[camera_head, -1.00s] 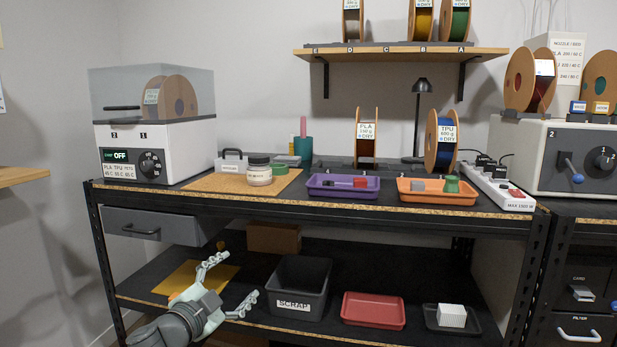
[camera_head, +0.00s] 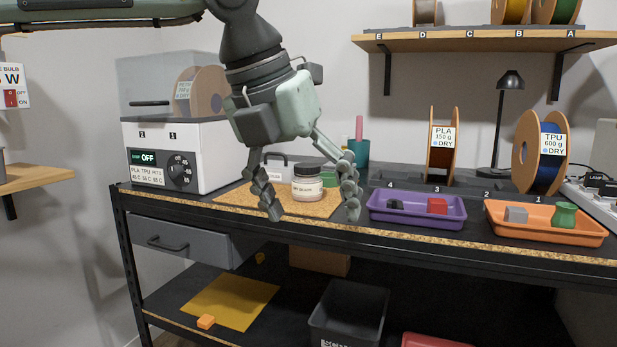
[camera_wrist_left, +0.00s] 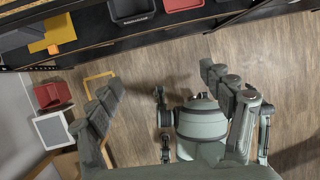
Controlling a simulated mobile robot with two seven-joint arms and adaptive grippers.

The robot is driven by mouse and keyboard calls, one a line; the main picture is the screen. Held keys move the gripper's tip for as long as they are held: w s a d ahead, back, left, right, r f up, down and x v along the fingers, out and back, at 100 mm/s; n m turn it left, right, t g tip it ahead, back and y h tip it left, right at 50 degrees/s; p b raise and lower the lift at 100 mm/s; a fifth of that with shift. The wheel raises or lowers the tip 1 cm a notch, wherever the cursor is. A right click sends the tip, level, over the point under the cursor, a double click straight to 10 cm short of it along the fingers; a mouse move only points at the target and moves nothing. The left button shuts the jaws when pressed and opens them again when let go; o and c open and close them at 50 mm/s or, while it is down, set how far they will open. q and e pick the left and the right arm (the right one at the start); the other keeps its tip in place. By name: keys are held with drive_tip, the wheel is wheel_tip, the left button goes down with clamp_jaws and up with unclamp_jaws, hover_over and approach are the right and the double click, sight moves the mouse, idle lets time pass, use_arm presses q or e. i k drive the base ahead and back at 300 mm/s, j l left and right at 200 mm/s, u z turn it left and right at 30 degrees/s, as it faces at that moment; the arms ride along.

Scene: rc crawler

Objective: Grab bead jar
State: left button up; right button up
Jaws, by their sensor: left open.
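The bead jar (camera_head: 308,186), squat and white with a dark lid and a label, stands upright on the cork mat (camera_head: 236,197) on the bench top. My left gripper (camera_head: 311,208) is open and points down, with a finger showing on each side of the jar in the head view. It appears nearer the camera than the jar, and I see no contact. In the left wrist view the open fingers (camera_wrist_left: 168,112) are over the floor and my own body, and the jar does not show. My right gripper is not in view.
A green round thing (camera_head: 328,180) sits close behind the jar. A purple tray (camera_head: 416,215) and an orange tray (camera_head: 545,230) stand to the right. The filament dryer (camera_head: 200,158) stands left. The bench's front edge (camera_head: 400,240) lies below the gripper.

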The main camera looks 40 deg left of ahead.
sight(306, 188)
drive_tip(key=i+j, duration=0.75)
